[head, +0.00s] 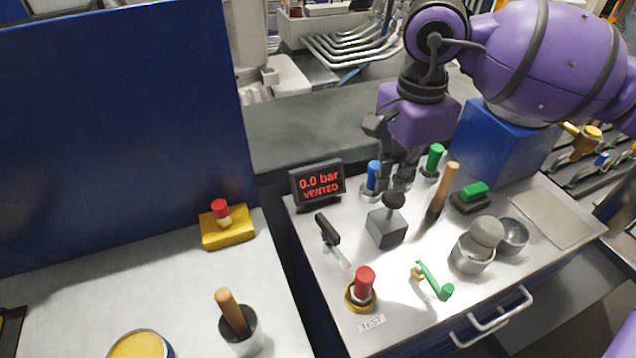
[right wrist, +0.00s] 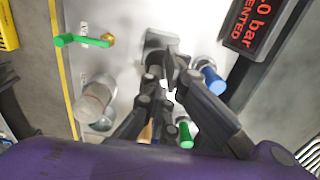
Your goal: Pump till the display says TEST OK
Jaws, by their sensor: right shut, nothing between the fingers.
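The display (head: 317,182) reads "0.0 bar VENTED" in red; part of it shows in the right wrist view (right wrist: 252,27). A grey block (head: 386,231) with a dark round knob (head: 394,201) on top stands on the pale bench top; the block is also in the right wrist view (right wrist: 157,38). My right gripper (head: 395,187) points down right over the knob, shut and empty. I cannot tell whether its tips touch the knob. A red knob (head: 364,280) in a yellow ring stands by a label reading "TEST" (head: 371,322). My left gripper is not in view.
A blue box (head: 505,135) stands behind.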

